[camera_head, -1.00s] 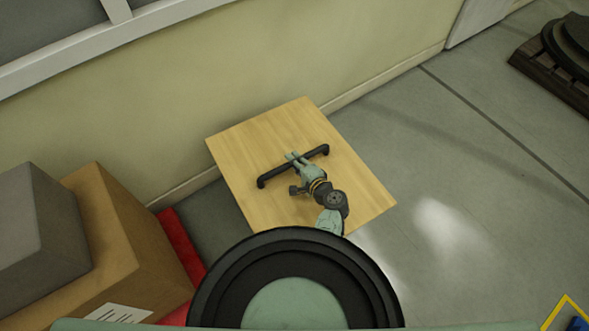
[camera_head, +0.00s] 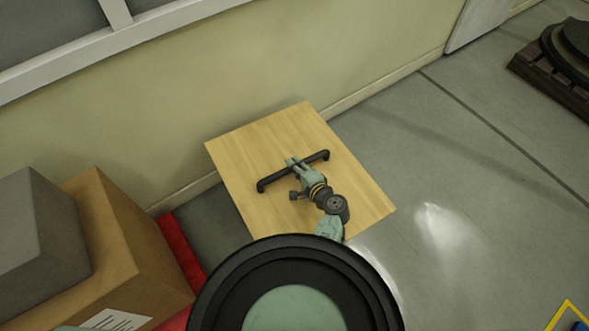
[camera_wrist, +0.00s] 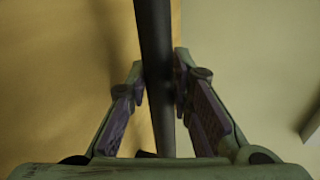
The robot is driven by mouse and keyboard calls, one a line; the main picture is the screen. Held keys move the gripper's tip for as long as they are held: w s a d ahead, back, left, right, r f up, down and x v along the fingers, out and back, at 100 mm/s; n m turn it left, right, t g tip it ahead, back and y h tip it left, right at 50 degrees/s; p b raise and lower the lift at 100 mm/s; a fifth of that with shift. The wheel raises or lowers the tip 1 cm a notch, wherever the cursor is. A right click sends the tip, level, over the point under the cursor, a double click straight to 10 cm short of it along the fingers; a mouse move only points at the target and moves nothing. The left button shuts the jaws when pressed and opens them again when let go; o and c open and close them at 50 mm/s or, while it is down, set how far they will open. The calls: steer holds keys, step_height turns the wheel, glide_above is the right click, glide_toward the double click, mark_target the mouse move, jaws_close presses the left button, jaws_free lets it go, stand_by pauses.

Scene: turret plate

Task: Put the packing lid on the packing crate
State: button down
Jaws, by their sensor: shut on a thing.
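The packing lid appears as a square pale wooden board (camera_head: 358,196) with a long black bar handle (camera_head: 271,182) across its top. My gripper (camera_head: 293,160) is over the board and shut on the handle near its middle. In the wrist view the dark handle (camera_wrist: 155,40) runs between the two fingers (camera_wrist: 157,88), with the wood of the lid (camera_wrist: 60,75) on the left. What is under the board is hidden, so I cannot tell whether it rests on something. I cannot make out the packing crate for certain.
A cardboard box (camera_head: 130,245) and a grey box (camera_head: 35,235) stand at the left, beside a red strip (camera_head: 180,255) on the floor. A wall (camera_head: 270,60) runs behind the board. A dark pallet (camera_head: 550,80) is at the far right.

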step_height(320, 180, up, 8)
steer(key=shift+w+r, duration=0.1)
steer(key=shift+r, duration=0.45)
steer(key=shift+d+r, duration=0.15)
steer(key=s+d+f+m+t+h, duration=0.2)
steer(key=s+d+f+m+h, duration=0.1)
steer(key=d+m+h, duration=0.3)
steer(key=shift+s+d+f+h, duration=0.15)
steer(key=shift+s+d+h, duration=0.3)
steer(key=shift+h, duration=0.35)
